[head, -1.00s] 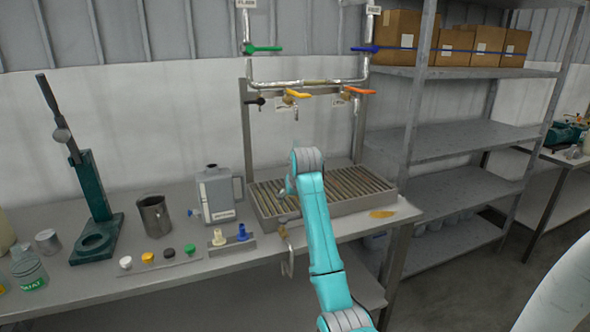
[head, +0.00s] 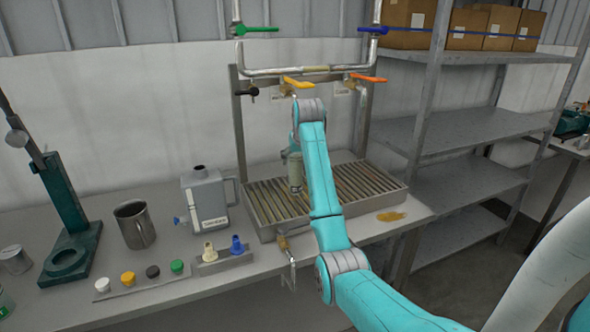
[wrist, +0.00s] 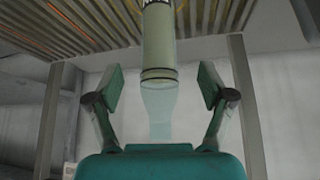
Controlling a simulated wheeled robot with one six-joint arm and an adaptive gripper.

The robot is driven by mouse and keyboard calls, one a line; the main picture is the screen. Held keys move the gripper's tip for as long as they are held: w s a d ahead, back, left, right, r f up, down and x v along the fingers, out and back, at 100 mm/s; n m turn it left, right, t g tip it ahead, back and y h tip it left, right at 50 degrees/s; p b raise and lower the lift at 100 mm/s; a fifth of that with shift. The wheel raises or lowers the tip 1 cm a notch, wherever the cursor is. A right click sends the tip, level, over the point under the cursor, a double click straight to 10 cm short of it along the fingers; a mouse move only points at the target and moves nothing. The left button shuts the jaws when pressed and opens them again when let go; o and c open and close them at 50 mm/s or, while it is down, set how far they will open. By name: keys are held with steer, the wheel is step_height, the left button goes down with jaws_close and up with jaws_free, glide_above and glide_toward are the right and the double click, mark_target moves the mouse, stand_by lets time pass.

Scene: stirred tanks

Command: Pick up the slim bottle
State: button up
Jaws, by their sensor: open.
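In the wrist view the slim bottle (wrist: 157,45) has a pale grey-green body with a dark band and a translucent, narrower part below it in the picture. It runs down from the top edge, over the slatted rack. My gripper (wrist: 162,85) is open, with one pad on each side of the bottle's line and a clear gap to both. No contact shows. In the head view a grey-green cylinder (head: 295,170) over the rack, beside my arm, looks like the bottle.
The slatted rack (head: 265,205) has pipes and coloured valves above it. A grey jug (head: 207,200), a steel mug (head: 134,225) and a row of coloured caps (head: 152,271) stand to its left. A shelf unit (head: 470,130) stands to the right.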

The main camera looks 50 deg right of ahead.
mark_target(297, 164)
steer(key=shift+x, duration=3.65)
steer(key=shift+s, duration=0.1)
steer(key=c, duration=1.4)
steer(key=shift+r, duration=0.1)
jaws_close()
